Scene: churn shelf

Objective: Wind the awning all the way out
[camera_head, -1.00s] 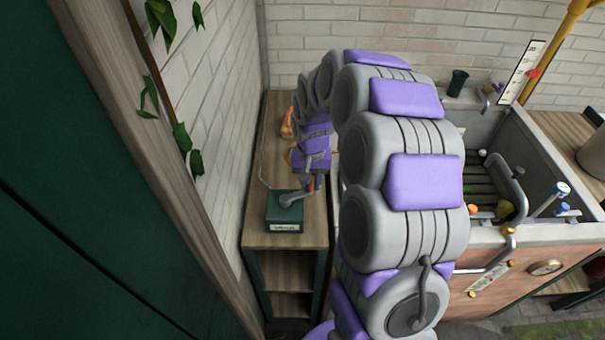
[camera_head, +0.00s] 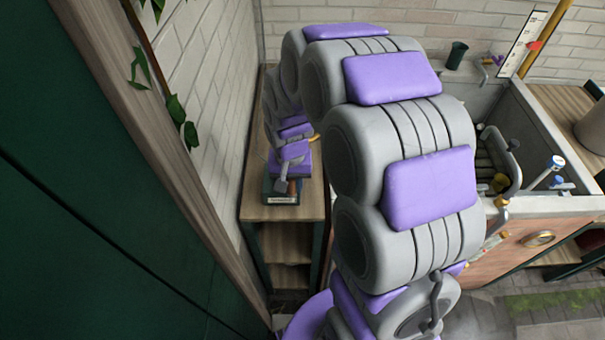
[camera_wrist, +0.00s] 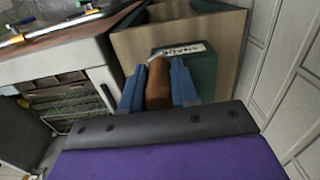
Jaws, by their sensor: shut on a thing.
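A dark green box (camera_head: 269,191) with a white label stands on the wooden shelf unit; it also shows in the wrist view (camera_wrist: 207,76). My gripper (camera_head: 290,183) is low over the box. In the wrist view its two blue fingers (camera_wrist: 157,88) are closed on a brown cylindrical crank handle (camera_wrist: 158,80), one finger on each side. The handle is in front of the box in that view. The rest of the crank is largely hidden by my gripper. The awning cloth is not visible in either view.
The wooden shelf unit (camera_head: 287,214) stands against a pale brick wall (camera_head: 222,100). A green panel (camera_head: 90,190) and wooden post fill the left. A sink basin (camera_head: 545,135) with pipes and a tap is at the right. A dark cup (camera_head: 457,54) stands behind it.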

